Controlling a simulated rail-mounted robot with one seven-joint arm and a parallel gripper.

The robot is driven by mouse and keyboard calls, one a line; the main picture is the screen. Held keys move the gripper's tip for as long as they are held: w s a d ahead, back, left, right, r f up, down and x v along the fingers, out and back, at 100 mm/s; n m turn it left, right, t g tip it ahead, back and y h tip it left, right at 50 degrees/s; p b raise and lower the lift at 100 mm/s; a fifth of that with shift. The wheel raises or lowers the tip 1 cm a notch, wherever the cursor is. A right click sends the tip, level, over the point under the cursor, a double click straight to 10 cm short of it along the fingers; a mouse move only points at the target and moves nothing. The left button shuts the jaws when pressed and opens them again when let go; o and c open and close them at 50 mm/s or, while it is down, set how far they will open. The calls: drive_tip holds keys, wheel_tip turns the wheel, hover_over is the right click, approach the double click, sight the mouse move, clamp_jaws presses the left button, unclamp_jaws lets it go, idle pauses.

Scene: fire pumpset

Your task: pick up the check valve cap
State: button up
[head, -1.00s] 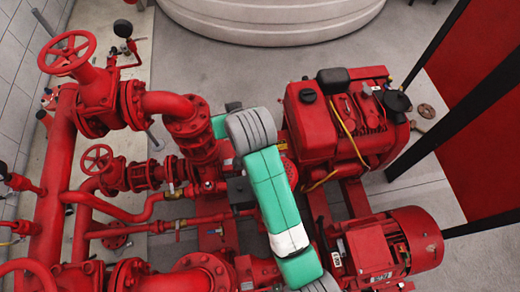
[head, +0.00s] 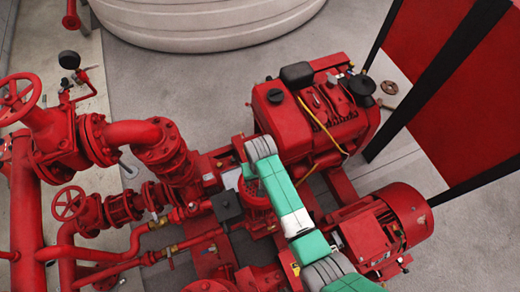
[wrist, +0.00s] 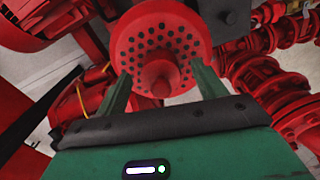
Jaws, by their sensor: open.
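My gripper (wrist: 162,88) is open in the wrist view, its two green fingers apart with nothing clamped between them. Beyond the fingertips is a red round plate (wrist: 160,38) with many small dark holes and a blunt red hub (wrist: 160,78) at its centre. The hub shows between the fingers; I cannot tell whether it is within their reach. I cannot tell whether this part is the check valve cap, and no other part is clearly that cap. In the head view my green and grey arm reaches over the middle of the pumpset; my fingers cannot be made out there.
A red engine (head: 312,118) and a red motor (head: 400,218) stand to the right of my arm. Red pipes with a handwheel valve (head: 18,100) crowd the left. A brown disc (head: 389,87) lies on the floor by the red panels. Open floor (head: 190,85) lies before the white tank (head: 200,22).

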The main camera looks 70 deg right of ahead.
drive_tip(key=shift+f, duration=0.95)
drive_tip(key=c, duration=1.1)
drive_tip(key=shift+r, duration=0.1)
